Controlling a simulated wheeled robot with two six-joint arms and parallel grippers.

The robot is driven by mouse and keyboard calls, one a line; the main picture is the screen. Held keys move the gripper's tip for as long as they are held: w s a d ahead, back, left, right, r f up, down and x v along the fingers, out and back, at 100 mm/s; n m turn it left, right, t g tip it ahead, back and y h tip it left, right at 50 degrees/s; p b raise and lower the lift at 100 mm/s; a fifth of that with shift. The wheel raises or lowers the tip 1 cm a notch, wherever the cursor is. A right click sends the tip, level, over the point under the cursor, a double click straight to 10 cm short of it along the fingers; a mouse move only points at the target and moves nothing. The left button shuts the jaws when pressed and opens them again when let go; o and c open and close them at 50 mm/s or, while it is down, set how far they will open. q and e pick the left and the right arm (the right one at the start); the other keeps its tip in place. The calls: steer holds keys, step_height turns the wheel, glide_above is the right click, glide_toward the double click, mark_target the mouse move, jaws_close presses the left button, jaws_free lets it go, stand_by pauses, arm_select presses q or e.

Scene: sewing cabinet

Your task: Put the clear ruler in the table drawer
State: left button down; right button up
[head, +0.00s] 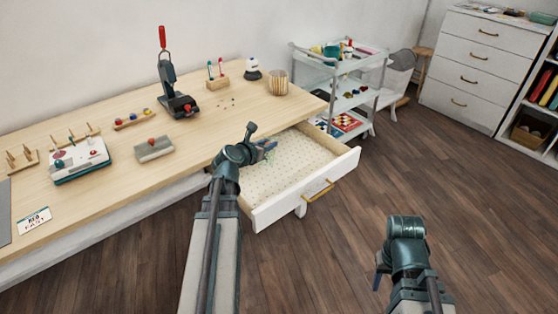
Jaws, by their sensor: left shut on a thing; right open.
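The table drawer (290,178) is pulled open at the table's right end. It has a pale dotted lining, a white front and a brass handle. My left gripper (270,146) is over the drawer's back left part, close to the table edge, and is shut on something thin. Only a faint pale strip shows at its fingertips, which fits the clear ruler; most of it cannot be made out. I cannot tell whether it touches the drawer floor. My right gripper (378,277) is open and low over the floor, right of the drawer, its fingers partly hidden.
The wooden table (205,130) holds a red-handled press (172,95), a woven cup (278,83), a white and teal device (80,160) and a grey box (154,149). A white cart (345,92) stands behind the drawer. The floor in front is clear.

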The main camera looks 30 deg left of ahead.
arm_select(q)
steer(key=b, duration=0.7)
glide_toward(280, 157)
steer(key=shift+w+f, duration=0.1)
steer(key=shift+w, duration=0.4)
steer(key=w, duration=0.2)
steer(key=shift+w+r+p, duration=0.35)
steer(key=shift+r, duration=0.05)
steer(key=w, duration=0.5)
steer(key=shift+a, duration=0.1)
steer(key=shift+w+f+b, duration=0.15)
steer(key=shift+f+b, duration=0.6)
steer(key=shift+r, duration=0.15)
steer(key=c, duration=1.1)
jaws_free()
steer(key=shift+f, duration=0.2)
steer(key=shift+c, duration=0.2)
steer(key=o, duration=0.5)
steer(key=shift+c, duration=0.2)
